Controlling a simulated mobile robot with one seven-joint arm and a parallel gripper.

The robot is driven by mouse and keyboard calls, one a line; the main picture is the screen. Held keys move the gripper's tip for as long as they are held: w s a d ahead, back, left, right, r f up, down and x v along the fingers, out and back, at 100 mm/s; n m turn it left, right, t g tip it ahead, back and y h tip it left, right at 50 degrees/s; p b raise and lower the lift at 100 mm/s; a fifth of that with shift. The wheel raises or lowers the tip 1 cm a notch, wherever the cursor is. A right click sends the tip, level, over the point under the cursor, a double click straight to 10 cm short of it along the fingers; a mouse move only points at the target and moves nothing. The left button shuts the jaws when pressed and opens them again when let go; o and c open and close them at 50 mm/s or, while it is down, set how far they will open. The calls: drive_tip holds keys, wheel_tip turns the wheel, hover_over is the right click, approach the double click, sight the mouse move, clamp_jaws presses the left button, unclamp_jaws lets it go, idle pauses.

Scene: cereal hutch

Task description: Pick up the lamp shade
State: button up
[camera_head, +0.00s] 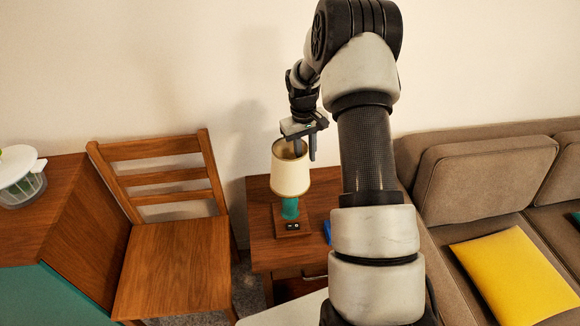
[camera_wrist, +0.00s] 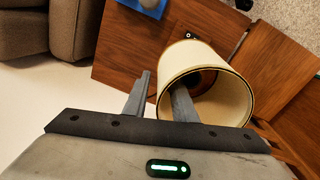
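The cream lamp shade (camera_head: 289,175) sits upright on a teal lamp base (camera_head: 290,209) on a wooden side table (camera_head: 261,222). My gripper (camera_head: 305,154) is above the shade and points down at its rim. In the wrist view, my gripper (camera_wrist: 161,88) has its two fingers apart. One finger reaches into the open top of the lamp shade (camera_wrist: 228,103), and the other is outside it, with the shade's wall between them. A gap shows between the fingers, so they do not look clamped on the wall. The inner fingertip is partly hidden by the shade in the head view.
A wooden chair (camera_head: 178,262) stands left of the side table, and a brown sofa (camera_head: 470,185) with a yellow cushion (camera_head: 515,280) stands right. A blue object (camera_head: 327,231) lies on the table beside the lamp. The wall is close behind.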

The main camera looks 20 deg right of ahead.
clamp_jaws()
